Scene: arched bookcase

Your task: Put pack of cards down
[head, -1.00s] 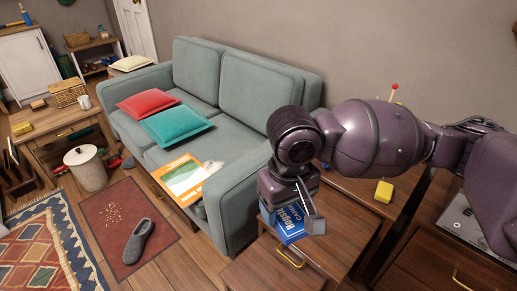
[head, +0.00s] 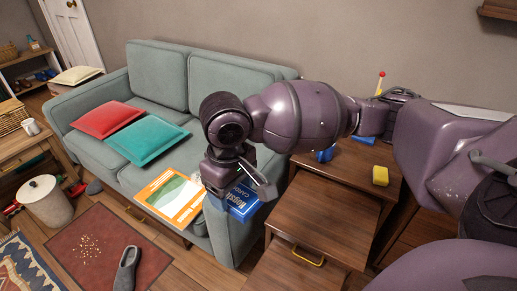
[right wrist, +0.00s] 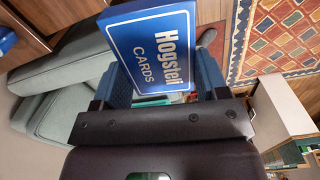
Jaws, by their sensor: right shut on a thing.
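The pack of cards (head: 241,205) is a blue box with white lettering. My right gripper (head: 238,194) is shut on it. In the head view they overlap the front end of the sofa's near arm; whether the pack touches the sofa I cannot tell. In the right wrist view the pack (right wrist: 152,48) shows its printed face between the two fingers (right wrist: 162,82). Part of the pack is hidden behind the gripper in the head view. My left gripper is not in view.
A grey-green sofa (head: 222,80) holds a red cushion (head: 107,119), a teal cushion (head: 147,139) and an orange-edged flat item (head: 170,195). A wooden side cabinet (head: 312,225) stands right of it, its lower top clear. A yellow block (head: 380,175) sits on the rear top.

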